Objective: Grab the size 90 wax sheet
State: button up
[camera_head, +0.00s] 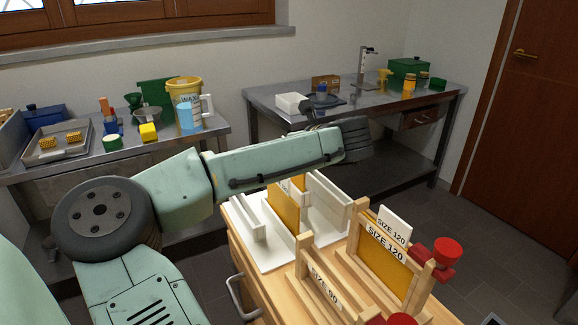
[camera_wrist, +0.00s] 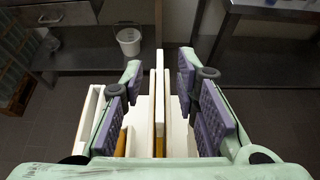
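A white rack (camera_head: 262,250) on the wooden cart holds upright yellow wax sheets (camera_head: 284,208) between white dividers. A label reading SIZE 90 (camera_head: 324,286) is on the near wooden frame. The frame behind it reads SIZE 120 (camera_head: 385,240) and holds a yellow sheet (camera_head: 379,268). In the wrist view my gripper (camera_wrist: 160,78) is open and empty, its purple pads on either side of the upright white dividers. Yellow sheet edges (camera_wrist: 160,147) show low between the fingers, and another (camera_wrist: 122,142) is near the left finger. No size label is readable on the racked sheets.
A steel table (camera_head: 350,101) stands at the back, and another (camera_head: 100,158) at left holds a yellow wax bucket (camera_head: 184,88) and several small items. Red knobs (camera_head: 447,251) stick out of the wooden frames. A white bucket (camera_wrist: 129,41) is on a low shelf.

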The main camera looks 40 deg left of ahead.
jog(key=shift+c, duration=0.2)
grip_shut()
dwell(0.4)
